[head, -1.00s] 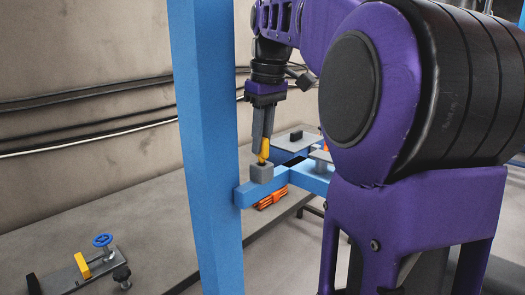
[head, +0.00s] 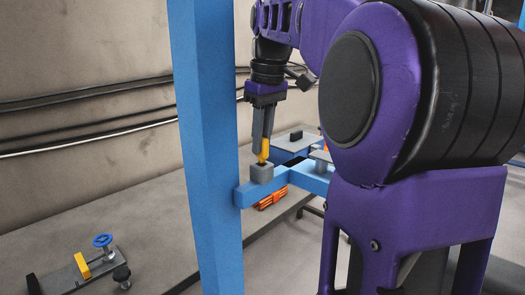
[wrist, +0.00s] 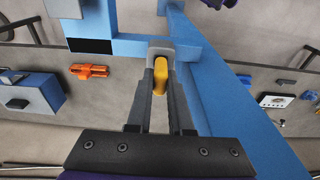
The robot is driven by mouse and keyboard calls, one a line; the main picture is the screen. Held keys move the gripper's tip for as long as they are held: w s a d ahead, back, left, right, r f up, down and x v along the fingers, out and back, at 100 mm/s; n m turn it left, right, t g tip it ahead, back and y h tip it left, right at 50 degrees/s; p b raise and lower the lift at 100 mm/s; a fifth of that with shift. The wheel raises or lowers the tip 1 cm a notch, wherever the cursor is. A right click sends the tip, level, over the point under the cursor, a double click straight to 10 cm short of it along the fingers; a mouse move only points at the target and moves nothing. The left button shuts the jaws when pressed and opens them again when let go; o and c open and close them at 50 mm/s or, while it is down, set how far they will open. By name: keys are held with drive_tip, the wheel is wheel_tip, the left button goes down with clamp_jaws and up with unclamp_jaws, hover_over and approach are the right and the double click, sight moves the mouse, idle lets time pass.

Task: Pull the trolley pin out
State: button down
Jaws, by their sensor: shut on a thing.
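The trolley pin (head: 263,150) is yellow and stands upright in a grey block on a blue beam (head: 290,177) in the head view. In the wrist view the yellow pin (wrist: 160,76) sits between my two fingers, with the grey block (wrist: 160,47) just beyond it. My gripper (head: 263,138) points straight down and is shut on the pin. The pin's lower end is hidden at the block, so I cannot tell how deep it sits.
A tall blue post (head: 207,150) stands close to the left of my gripper. An orange part (head: 271,199) lies below the beam. A bench fixture with a blue handwheel (head: 102,240) is at lower left. Cables run along the wall behind.

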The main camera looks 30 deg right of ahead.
drive_tip(key=shift+r+p, duration=0.65)
drive_tip(key=shift+p, duration=0.1)
idle(0.7)
drive_tip(key=shift+r+p, duration=1.1)
drive_tip(key=shift+r, duration=3.35)
